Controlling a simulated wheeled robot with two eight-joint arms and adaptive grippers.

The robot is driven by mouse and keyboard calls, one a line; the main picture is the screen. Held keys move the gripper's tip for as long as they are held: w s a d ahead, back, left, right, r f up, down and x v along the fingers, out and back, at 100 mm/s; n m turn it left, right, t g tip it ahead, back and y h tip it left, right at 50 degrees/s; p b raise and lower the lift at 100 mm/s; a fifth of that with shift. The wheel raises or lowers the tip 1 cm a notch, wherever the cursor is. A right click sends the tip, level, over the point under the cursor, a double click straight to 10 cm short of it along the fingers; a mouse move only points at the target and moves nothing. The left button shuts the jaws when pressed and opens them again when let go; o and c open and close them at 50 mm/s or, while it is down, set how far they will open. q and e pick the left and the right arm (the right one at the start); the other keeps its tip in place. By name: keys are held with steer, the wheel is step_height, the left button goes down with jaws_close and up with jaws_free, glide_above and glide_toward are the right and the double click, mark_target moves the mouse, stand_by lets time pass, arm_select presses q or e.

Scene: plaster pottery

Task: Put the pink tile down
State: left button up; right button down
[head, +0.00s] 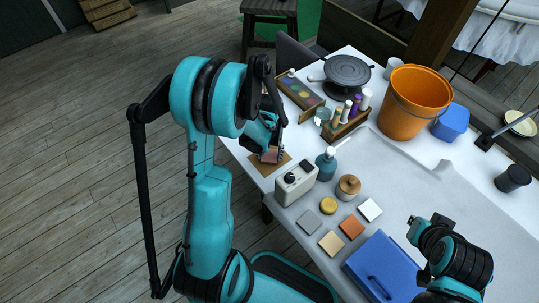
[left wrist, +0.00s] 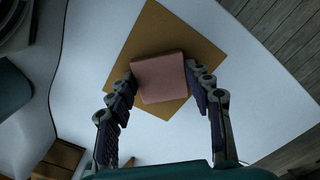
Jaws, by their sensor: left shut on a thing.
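The pink tile (left wrist: 160,78) is a square slab seen between the fingers of my left gripper (left wrist: 161,76) in the left wrist view. Both fingers close on its sides. Behind it is a square tan board (left wrist: 150,28), which sticks out on several sides of the tile. In the head view my left gripper (head: 271,150) points down over the tan board (head: 266,170) at the table's left edge. The pink tile (head: 270,156) is partly hidden there by the fingers. I cannot tell whether the tile touches the board.
Close to the board stand a beige device with a dial (head: 296,183), a teal bottle (head: 326,165) and a paint palette box (head: 300,92). White (head: 369,209), orange (head: 351,227) and other tiles lie nearer, beside a blue case (head: 385,268). An orange bucket (head: 412,105) stands farther right.

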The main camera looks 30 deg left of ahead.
arm_select(q)
steer(key=shift+f, duration=0.15)
steer(key=o, duration=1.2)
